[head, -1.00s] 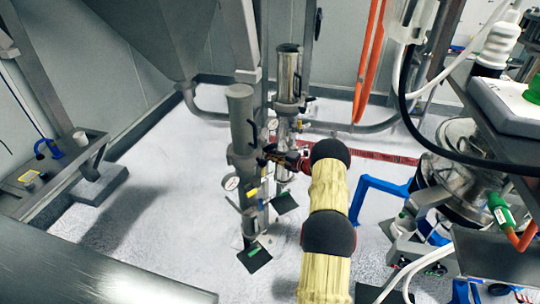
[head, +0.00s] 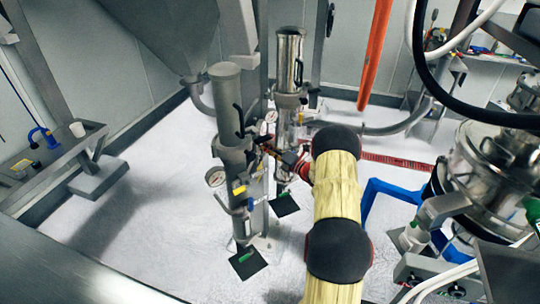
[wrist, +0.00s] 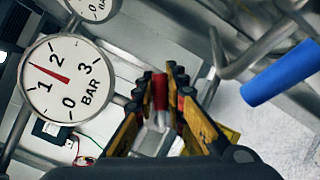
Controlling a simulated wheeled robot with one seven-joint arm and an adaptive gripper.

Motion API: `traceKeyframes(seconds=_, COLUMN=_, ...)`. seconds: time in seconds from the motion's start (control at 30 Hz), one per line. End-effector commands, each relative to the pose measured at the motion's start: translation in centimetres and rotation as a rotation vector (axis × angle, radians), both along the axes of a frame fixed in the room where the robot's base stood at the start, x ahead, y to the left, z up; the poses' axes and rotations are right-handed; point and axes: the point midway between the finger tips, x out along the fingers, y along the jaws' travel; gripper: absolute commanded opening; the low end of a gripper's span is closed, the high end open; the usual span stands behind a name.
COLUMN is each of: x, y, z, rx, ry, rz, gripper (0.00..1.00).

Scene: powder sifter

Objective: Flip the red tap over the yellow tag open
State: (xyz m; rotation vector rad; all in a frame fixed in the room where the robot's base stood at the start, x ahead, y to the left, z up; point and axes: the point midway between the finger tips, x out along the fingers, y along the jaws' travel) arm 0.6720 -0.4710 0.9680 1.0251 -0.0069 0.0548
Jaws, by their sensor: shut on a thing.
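In the wrist view the red tap (wrist: 160,92) is a narrow red handle between my gripper's two fingers. My gripper (wrist: 162,98) is shut on it, one finger on each side. A yellow tag (wrist: 231,132) shows just right of the right finger, partly hidden by it. In the head view my gripper (head: 268,148) reaches left to the upright steel filter column (head: 240,150). The tap itself is too small and covered to make out there.
A round pressure gauge (wrist: 65,75) sits close to the left finger. A blue-handled lever (wrist: 282,72) is at the upper right. In the head view a second steel column (head: 289,70) stands behind, and a blue frame (head: 385,188) stands on the floor to the right.

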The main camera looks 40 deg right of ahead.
Motion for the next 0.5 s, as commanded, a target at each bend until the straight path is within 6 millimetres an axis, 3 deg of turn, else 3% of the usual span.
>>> traceKeyframes(seconds=0.03, x=-0.1, y=0.1, z=-0.9, rx=-0.026, ry=-0.012, rz=-0.001, gripper=0.0)
traceKeyframes(seconds=0.5, x=-0.5, y=0.8, z=0.2, rx=-0.264, ry=-0.135, rz=-0.001, gripper=0.0)
